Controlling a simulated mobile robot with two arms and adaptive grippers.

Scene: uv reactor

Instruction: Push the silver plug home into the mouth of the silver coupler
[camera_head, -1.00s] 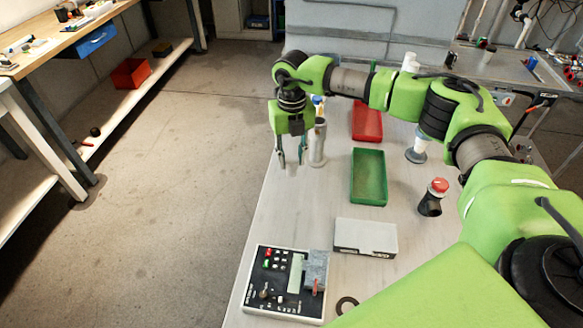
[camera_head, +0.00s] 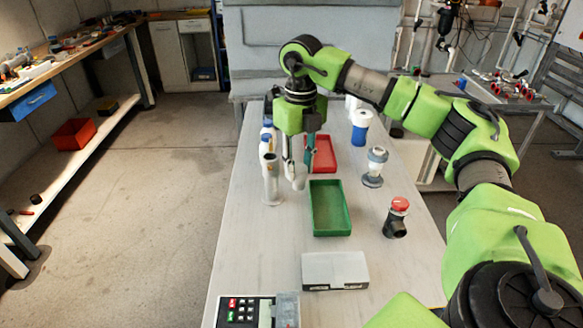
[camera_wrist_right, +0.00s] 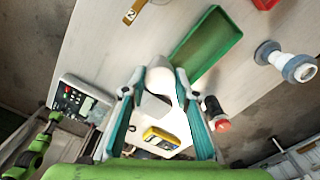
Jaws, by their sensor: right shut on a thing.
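My right gripper (camera_head: 297,160) points down over the table, its fingers shut on a pale silver piece, which looks like the silver plug (camera_head: 299,180). In the right wrist view the plug (camera_wrist_right: 160,72) is a rounded pale body between the teal fingertips of the gripper (camera_wrist_right: 160,88). An upright silver cylinder, probably the silver coupler (camera_head: 271,185), stands near the table's left edge, just left of the gripper in the head view. The plug looks apart from it. Its mouth cannot be made out clearly. My left gripper is not in view.
A green tray (camera_head: 331,225) and a red tray (camera_head: 321,160) lie right of the gripper. A grey-white fitting (camera_head: 373,170), a blue-white container (camera_head: 360,126), a red-topped black part (camera_head: 395,218), a white box (camera_head: 334,270) and a control box (camera_head: 245,312) stand on the table.

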